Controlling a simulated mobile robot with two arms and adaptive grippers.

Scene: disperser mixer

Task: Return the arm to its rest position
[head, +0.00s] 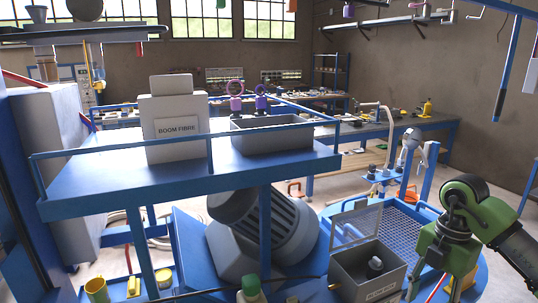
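My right arm (495,225) is green and black and comes in from the right edge. Its wrist bends down, and my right gripper (436,282) hangs at the lower right, just right of a grey open-lidded box (368,268). The gripper's lower part runs towards the bottom edge of the picture, so its fingertips are not clear. I see nothing held in it. A gap between it and the grey box cannot be judged. My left arm and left gripper are not in view.
A blue platform (100,182) holds a "BOOM FIBRE" container (178,128) and a grey bin (272,137). A large grey motor (262,228) sits beneath. A blue mesh deck (395,228) lies behind the arm. A workbench (400,130) stands farther back, with open floor before it.

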